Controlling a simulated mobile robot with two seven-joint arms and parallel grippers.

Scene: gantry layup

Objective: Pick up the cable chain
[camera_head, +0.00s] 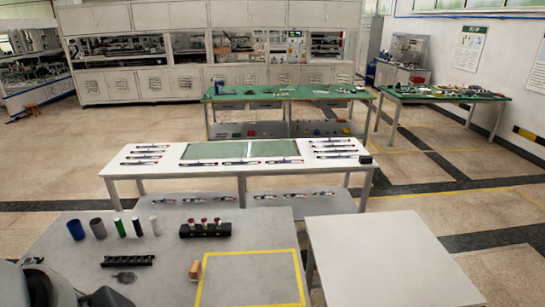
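A black segmented strip (127,260), which looks like the cable chain, lies flat on the grey table in the left foreground. A small dark flat piece (124,277) lies just in front of it. Part of my arm shows in the lower left corner, close to the strip's near side, but no gripper fingers can be made out there. My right gripper is not in view. Nothing visible touches the strip.
The grey table (330,204) also bears several upright cylinders (98,228), a black rack (205,230) with red-topped items, an orange-brown block (194,269) and an empty yellow-outlined square (250,280). A bare white table (385,260) stands to the right.

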